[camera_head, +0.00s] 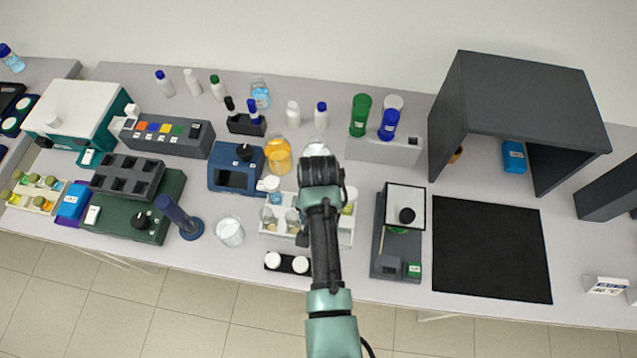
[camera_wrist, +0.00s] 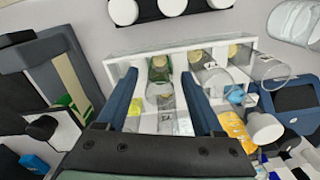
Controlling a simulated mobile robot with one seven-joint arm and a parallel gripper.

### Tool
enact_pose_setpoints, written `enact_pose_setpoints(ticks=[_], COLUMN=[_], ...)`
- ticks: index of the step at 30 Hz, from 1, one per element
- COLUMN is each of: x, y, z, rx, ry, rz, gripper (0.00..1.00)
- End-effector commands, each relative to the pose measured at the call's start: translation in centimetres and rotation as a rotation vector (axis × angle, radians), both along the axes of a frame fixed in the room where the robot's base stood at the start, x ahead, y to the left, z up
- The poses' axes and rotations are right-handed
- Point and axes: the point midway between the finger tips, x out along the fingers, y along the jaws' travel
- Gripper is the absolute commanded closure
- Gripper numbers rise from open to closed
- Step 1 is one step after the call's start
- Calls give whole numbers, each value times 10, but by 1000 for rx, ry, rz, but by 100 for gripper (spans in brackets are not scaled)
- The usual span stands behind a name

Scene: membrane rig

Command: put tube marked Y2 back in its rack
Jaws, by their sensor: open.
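A white rack (camera_head: 270,238) stands mid-bench, partly hidden by my arm in the head view. In the wrist view the rack (camera_wrist: 237,45) holds several clear tubes with pale tops. My gripper (camera_wrist: 159,76) is open above it. One tube with green at its top (camera_wrist: 159,73) shows between the fingers, with no visible grip on it. Another clear tube (camera_wrist: 216,78) stands to its right. A clear vessel (camera_wrist: 268,68) looks tilted at the rack's right end. The labels are too small to read, so I cannot tell which tube is Y2.
A balance-like device (camera_head: 389,262) stands right of the rack, and a black mat (camera_head: 490,250) lies beyond it. A black holder with white caps (camera_head: 287,263) is in front. A glass beaker (camera_head: 230,232) and orange-filled flask (camera_head: 278,157) are close by. A second rack (camera_head: 40,205) is far left.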

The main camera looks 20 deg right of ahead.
Motion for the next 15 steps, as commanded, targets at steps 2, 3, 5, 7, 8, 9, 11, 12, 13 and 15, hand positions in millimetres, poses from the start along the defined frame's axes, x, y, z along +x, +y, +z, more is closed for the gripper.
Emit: enact_pose_setpoints(ticks=[2, 3, 5, 7, 8, 9, 11, 12, 13, 15], x=[0, 0, 1, 1, 1, 1, 2, 2, 1, 2], y=[0, 0, 0, 0, 0, 0, 0, 0, 0, 0], z=[1, 2, 7, 14, 19, 25, 37, 46, 53, 70], rx=[0, -1, -2, -1, -2, -2, -3, -3, -2, -3], ry=[0, -1, -3, -3, -4, -6, -6, -6, -7, -8], rz=[0, 0, 0, 0, 0, 0, 0, 0, 0, 0], gripper=[32, 32, 32, 32, 32, 32, 32, 32, 32, 32])
